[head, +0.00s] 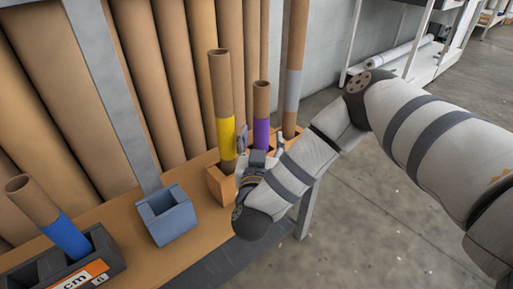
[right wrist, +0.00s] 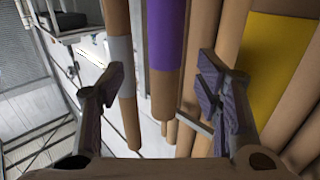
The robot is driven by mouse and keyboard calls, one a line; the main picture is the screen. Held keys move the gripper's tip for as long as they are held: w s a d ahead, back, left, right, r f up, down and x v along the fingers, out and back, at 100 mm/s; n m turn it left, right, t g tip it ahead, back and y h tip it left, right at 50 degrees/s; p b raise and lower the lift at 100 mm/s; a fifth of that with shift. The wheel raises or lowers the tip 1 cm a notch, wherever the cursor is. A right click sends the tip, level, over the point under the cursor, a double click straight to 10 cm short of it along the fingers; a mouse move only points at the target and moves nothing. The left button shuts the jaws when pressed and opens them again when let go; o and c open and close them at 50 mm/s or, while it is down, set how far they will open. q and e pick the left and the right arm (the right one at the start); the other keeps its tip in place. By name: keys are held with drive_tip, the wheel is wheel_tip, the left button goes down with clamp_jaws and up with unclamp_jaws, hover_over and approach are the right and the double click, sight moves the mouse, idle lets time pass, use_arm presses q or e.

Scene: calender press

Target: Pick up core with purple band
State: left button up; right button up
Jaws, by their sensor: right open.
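The core with the purple band (head: 261,132) stands upright in the orange holder (head: 215,181), between a taller yellow-banded core and a grey-banded core. Its lower part is hidden behind my right gripper (head: 260,147). My right gripper is open, with its fingers spread at either side of the purple-banded core in the head view. In the right wrist view, the purple-banded core (right wrist: 166,45) shows in the gap between the open fingers of my right gripper (right wrist: 163,88). I cannot tell whether a finger touches it. My left gripper is not in view.
The yellow-banded core (head: 225,135) and grey-banded core (head: 293,88) stand close on either side. A blue-banded core (head: 65,232) leans in a dark holder (head: 105,258) at lower left. A blue-grey square holder (head: 168,224) sits between. Large brown rolls (head: 150,80) stand behind.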

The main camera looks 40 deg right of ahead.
sight(261, 123)
drive_tip(key=x, duration=0.4)
drive_tip(key=b+x, duration=0.1)
drive_tip(key=x, duration=0.2)
drive_tip(key=shift+w+r, duration=0.2)
drive_tip(key=shift+w, duration=0.35)
drive_tip(key=c, duration=1.3)
